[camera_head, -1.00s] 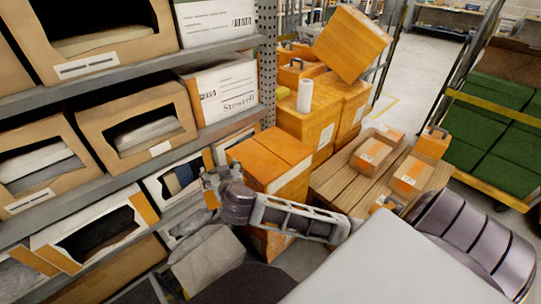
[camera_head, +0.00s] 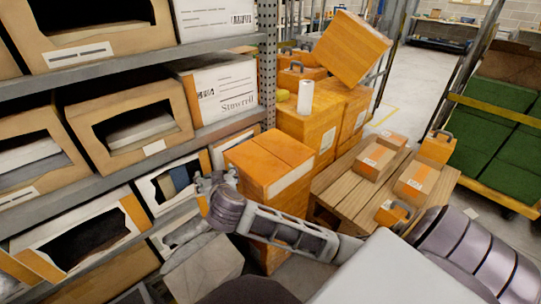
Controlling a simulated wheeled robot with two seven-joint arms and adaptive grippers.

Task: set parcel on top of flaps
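A tall orange carton (camera_head: 277,208) stands on the floor in the middle of the view, with its two top flaps (camera_head: 268,160) lying flat and nothing on them. Two small labelled parcels are on the wooden table to its right: one at the back (camera_head: 374,162), one nearer the front (camera_head: 416,181). I cannot tell which parcel is meant. My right arm crosses in front of the carton from the right. My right gripper (camera_head: 212,181) is just left of the carton, by the lower shelf; its fingers are too small to read. My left gripper is out of view.
Racks with open-front cartons (camera_head: 129,118) fill the left, with a perforated upright (camera_head: 267,65). Stacked orange boxes (camera_head: 322,121) stand behind the carton. The wooden table (camera_head: 342,190) also holds handled orange cases (camera_head: 437,147). A cart with green bins (camera_head: 497,104) stands right.

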